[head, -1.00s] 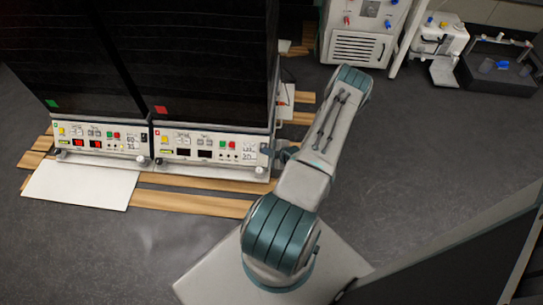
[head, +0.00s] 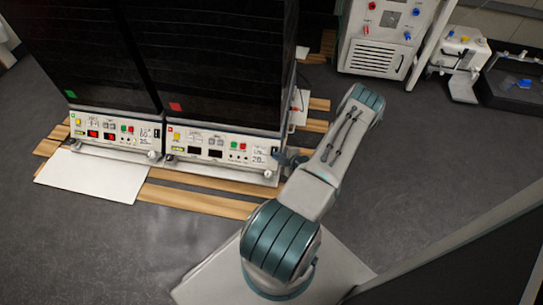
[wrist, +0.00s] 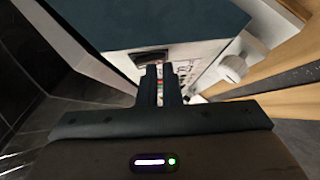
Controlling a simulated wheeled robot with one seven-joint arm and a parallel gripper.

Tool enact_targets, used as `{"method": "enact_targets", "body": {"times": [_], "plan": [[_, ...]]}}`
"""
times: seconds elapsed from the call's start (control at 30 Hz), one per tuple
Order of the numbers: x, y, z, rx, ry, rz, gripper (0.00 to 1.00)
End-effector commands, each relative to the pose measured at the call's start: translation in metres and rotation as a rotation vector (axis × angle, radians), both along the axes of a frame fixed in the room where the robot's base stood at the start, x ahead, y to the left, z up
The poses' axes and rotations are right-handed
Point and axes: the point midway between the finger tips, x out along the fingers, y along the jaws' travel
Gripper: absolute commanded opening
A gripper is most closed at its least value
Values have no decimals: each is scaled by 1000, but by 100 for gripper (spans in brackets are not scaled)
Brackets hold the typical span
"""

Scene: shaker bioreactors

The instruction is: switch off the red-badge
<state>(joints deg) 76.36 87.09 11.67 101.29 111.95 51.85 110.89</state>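The red-badge unit is the right of two dark shaker cabinets, with a red square badge (head: 176,106) low on its front. Its white control panel (head: 222,151) has dark number displays, while the green-badge unit's displays glow red. My gripper (head: 287,157) is at the right end of the red-badge panel, partly hidden by my arm.
The green-badge unit (head: 110,134) stands directly left. A white knob (wrist: 233,68) sticks out beside the switch. Wooden slats (head: 205,202) and a white board (head: 92,177) lie in front. A white machine (head: 385,38) stands at the back right; open dark floor lies between.

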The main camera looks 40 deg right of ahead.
Motion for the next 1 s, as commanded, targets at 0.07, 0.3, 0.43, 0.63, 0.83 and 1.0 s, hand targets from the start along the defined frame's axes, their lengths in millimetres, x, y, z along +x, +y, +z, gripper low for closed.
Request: {"method": "enact_targets", "body": {"times": [0.07, 0.3, 0.43, 0.63, 0.83, 1.0], "plan": [[5, -1, -6, 1, 1, -5, 0], [6, 1, -9, 3, 4, -3, 0], [7, 2, -9, 4, 5, -1, 0], [8, 3, -3, 5, 6, 1, 0], [8, 2, 8, 3, 3, 2, 0], [6, 3, 12, 3, 1, 1, 0]]}}
